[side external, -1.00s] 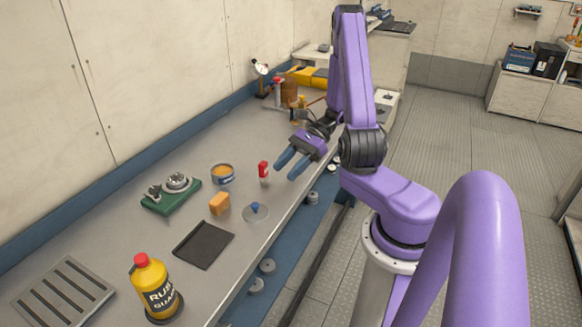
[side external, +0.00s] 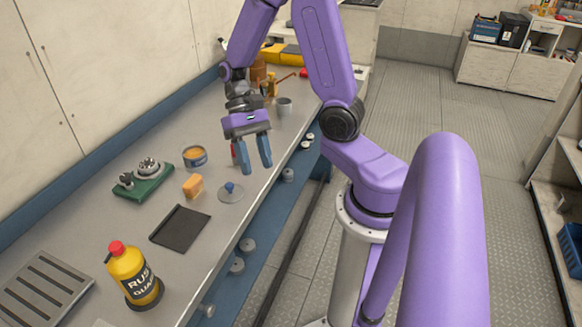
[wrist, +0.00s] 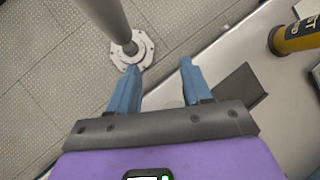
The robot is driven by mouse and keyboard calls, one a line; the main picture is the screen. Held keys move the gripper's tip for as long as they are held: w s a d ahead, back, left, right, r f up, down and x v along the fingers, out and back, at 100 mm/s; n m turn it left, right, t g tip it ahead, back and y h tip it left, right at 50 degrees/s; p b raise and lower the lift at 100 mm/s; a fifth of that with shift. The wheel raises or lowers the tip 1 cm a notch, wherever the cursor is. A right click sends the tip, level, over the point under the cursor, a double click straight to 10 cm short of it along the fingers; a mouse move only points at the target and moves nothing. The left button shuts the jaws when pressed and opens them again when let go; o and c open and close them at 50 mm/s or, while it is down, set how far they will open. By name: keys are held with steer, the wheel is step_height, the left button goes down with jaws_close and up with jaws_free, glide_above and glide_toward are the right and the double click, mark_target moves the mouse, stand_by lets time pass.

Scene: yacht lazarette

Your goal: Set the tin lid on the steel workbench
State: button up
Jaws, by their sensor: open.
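The tin lid (side external: 230,193), a thin grey disc with a blue knob, appears to lie flat on the steel workbench (side external: 212,254). It is right of an orange block and behind a dark flat tray. My gripper (side external: 257,166) is open and empty, fingers pointing down, above the bench near its front edge, behind and right of the lid in the side view. It is apart from the lid. In the wrist view my two blue fingers (wrist: 158,75) are spread with nothing between them. I cannot make out the lid clearly there.
An open tin (side external: 194,156), the orange block (side external: 193,186), the dark tray (side external: 180,229) and a yellow bottle (side external: 135,277) stand around the lid. A green-based fixture (side external: 143,183) is left. A red item is partly hidden behind my gripper. A grey mug (side external: 284,107) is farther back.

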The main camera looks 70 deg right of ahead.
steer(key=s+a+r+n+t+h, duration=0.2)
steer(key=s+n, duration=0.3)
steer(key=n, duration=0.4)
steer(key=s+a+r+n+t+h, duration=0.2)
steer(key=s+a+r+n+t, duration=0.1)
steer(key=n, duration=0.5)
steer(key=s+a+r, duration=0.1)
steer(key=s+a, duration=0.1)
steer(key=s, duration=0.1)
steer(key=shift+n, duration=0.4)
